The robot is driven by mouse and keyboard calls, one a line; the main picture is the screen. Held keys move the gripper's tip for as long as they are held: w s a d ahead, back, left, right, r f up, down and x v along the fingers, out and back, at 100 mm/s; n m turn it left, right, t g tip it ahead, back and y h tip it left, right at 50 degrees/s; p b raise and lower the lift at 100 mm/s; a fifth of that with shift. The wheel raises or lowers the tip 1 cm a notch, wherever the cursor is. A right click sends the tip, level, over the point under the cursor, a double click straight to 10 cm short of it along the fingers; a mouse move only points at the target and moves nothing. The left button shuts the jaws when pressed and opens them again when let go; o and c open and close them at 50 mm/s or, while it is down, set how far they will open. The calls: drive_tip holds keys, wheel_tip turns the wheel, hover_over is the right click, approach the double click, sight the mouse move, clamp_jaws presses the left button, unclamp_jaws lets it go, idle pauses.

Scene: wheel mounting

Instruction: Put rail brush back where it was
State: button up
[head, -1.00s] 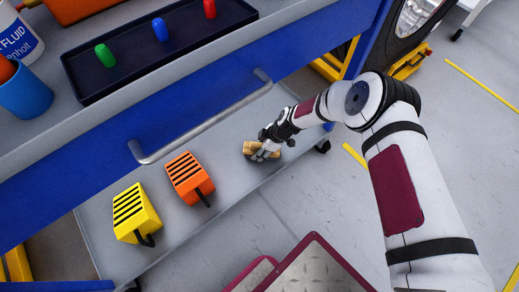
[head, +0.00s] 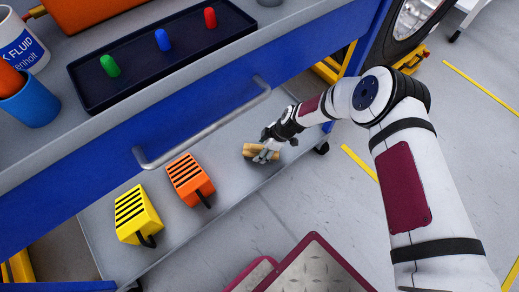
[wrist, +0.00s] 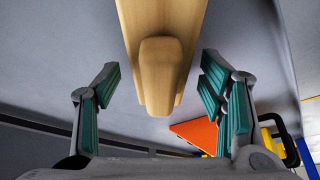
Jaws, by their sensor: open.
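The rail brush (head: 262,151), a light wooden piece, lies on the grey lower shelf (head: 240,150) of the blue cart. In the wrist view its wooden body and handle (wrist: 160,70) come down from the top between my fingers. My gripper (head: 266,157) is at the brush. In the wrist view my gripper (wrist: 160,100) is open, with its teal finger pads on either side of the handle and a gap on both sides. The brush's bristles are hidden.
An orange slotted block (head: 188,178) and a yellow slotted block (head: 136,214) stand on the lower shelf, left of the brush. The cart's handle bar (head: 205,125) runs above them. A black tray (head: 190,60) with coloured pegs is on top.

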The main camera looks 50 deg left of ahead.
drive_tip(key=p+v, duration=0.2)
drive_tip(key=v, duration=0.7)
drive_tip(key=shift+r+p, duration=0.3)
drive_tip(key=shift+p, duration=0.1)
drive_tip(key=shift+w+d, duration=0.1)
